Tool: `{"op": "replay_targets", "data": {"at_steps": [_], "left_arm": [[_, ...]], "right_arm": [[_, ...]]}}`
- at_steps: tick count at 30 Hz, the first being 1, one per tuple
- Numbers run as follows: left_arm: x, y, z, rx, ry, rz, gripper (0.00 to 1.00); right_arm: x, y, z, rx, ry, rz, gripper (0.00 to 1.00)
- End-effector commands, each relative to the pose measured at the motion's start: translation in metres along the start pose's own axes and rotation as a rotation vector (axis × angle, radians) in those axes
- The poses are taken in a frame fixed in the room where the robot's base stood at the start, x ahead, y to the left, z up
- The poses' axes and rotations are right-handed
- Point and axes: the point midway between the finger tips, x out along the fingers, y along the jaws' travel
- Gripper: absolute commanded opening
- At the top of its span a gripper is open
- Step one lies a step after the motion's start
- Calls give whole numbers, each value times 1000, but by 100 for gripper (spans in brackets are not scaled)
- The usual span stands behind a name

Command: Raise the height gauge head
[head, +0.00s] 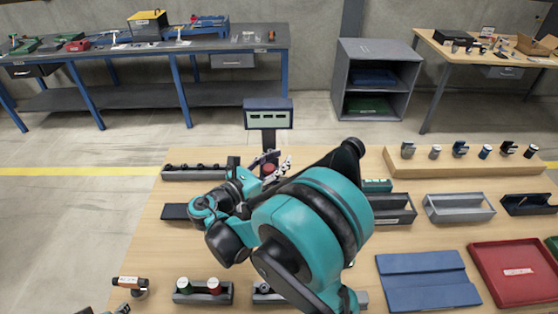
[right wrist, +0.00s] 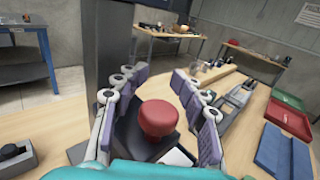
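The height gauge stands at the back of the table. Its grey box with a lit display (head: 268,113) tops a post, and its dark column (right wrist: 108,50) shows in the right wrist view. A red knob (right wrist: 158,118) sits on a dark part in front of the column; I take this for the gauge head. My right gripper (right wrist: 158,105) is open, with its purple-padded fingers on either side of the knob and gaps on both sides. In the head view my right arm hides most of the gauge's lower part. Small grey parts at the bottom left edge may be my left gripper (head: 118,308).
A blue tray (head: 428,282), a red tray (head: 515,272) and grey bins (head: 458,208) fill the right. A wooden block (head: 460,167) carries several small parts.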

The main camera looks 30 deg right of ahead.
Motion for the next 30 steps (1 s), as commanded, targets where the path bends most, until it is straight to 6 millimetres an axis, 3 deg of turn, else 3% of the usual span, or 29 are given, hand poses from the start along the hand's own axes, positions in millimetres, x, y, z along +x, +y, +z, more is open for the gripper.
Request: {"op": "replay_targets", "data": {"at_steps": [11,14,24,30], "left_arm": [[0,0,0,0,0,0,40],[0,0,0,0,0,0,40],[0,0,0,0,0,0,40],[0,0,0,0,0,0,40]], "right_arm": [[-6,0,-1,0,3,2,45],[-20,1,-1,0,3,4,45],[-92,1,-1,0,2,5,45],[-116,0,-1,0,2,2,45]]}}
